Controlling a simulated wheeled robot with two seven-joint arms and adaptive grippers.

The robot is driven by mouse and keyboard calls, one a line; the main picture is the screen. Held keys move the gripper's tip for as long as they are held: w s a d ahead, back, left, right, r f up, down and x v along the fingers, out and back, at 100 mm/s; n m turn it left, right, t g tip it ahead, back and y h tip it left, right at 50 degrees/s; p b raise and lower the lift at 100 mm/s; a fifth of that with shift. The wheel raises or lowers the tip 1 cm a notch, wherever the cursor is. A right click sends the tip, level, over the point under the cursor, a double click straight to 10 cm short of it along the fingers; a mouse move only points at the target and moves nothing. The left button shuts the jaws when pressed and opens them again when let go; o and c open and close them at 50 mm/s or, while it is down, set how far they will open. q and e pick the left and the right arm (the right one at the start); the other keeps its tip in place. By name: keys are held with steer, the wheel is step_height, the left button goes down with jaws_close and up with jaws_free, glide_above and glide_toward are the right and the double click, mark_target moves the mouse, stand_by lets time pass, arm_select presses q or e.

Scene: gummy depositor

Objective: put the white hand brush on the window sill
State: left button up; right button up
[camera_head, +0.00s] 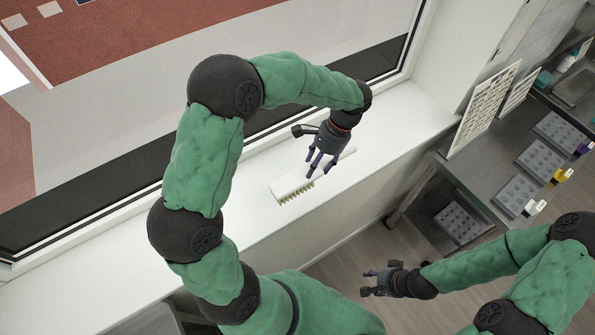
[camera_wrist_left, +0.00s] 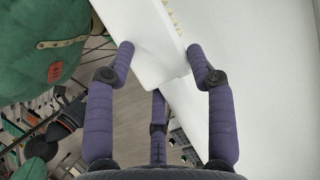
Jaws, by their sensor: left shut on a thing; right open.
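The white hand brush (camera_head: 292,185) with short cream bristles is at the window sill (camera_head: 384,142) in the head view. I cannot tell whether it rests on the sill or is held just above it. My left gripper (camera_head: 318,170) is shut on the brush. In the left wrist view the brush (camera_wrist_left: 145,35) is between the purple fingers (camera_wrist_left: 160,62), its bristles along the upper right edge. My right gripper (camera_head: 372,283) is open and empty, low over the floor at the right, away from the sill.
The window glass and its dark frame (camera_head: 395,60) stand behind the sill. A grey metal table (camera_head: 475,175) at the right bears several mould trays (camera_head: 540,160) and a leaning white board (camera_head: 482,108). The sill is bare to both sides of the brush.

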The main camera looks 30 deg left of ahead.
arm_select(q)
steer(key=a+f, duration=0.2)
steer(key=f, duration=0.1)
steer(key=a+f, duration=0.3)
steer(key=shift+w+a, duration=0.1)
steer(key=shift+a, duration=0.1)
steer(key=shift+a+f, duration=0.15)
steer(key=shift+f, duration=1.5)
steer(key=shift+f, duration=0.1)
steer(key=o, duration=1)
steer(key=v, duration=1.2)
